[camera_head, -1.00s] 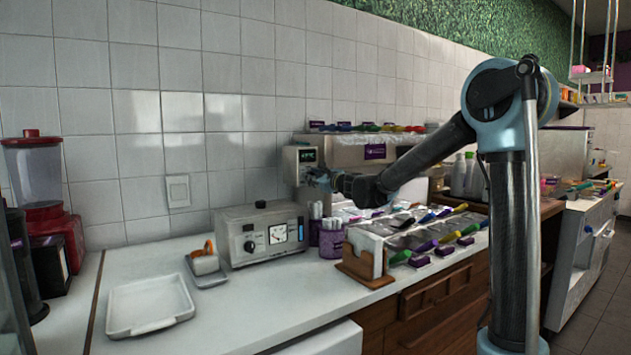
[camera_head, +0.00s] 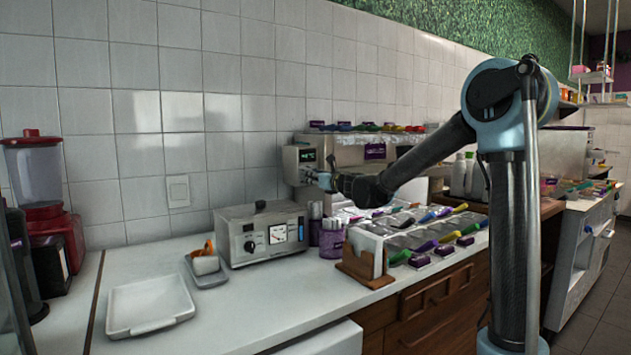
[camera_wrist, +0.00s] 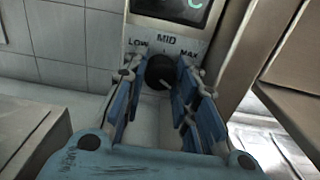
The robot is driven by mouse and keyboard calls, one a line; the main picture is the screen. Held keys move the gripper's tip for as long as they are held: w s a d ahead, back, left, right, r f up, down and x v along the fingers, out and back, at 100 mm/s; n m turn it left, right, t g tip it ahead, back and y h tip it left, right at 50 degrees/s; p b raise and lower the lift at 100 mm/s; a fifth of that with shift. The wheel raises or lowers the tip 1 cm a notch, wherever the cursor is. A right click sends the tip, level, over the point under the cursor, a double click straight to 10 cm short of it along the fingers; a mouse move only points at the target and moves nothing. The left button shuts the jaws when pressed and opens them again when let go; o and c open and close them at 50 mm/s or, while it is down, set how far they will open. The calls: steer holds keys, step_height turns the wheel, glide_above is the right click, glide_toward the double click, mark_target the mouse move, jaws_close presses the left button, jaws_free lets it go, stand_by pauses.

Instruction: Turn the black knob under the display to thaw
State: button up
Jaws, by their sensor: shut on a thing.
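The black knob (camera_wrist: 158,70) is in the wrist view on a pale panel, below a dark display (camera_wrist: 180,8) with green characters. A pale mark shows on the knob's lower right. My gripper (camera_wrist: 158,80) has its blue fingers on both sides of the knob and is shut on it. In the head view the display (camera_head: 307,155) is on the steel machine's left front, and my gripper (camera_head: 318,179) is just below it, hiding the knob.
A toaster-like appliance (camera_head: 261,234) with its own black knob and dial stands left of the machine (camera_head: 345,151). A purple cup (camera_head: 332,240) and a topping rack (camera_head: 395,238) stand in front.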

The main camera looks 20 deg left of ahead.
steer(key=shift+w, duration=0.1)
steer(key=o, duration=1.1)
steer(key=v, duration=1.2)
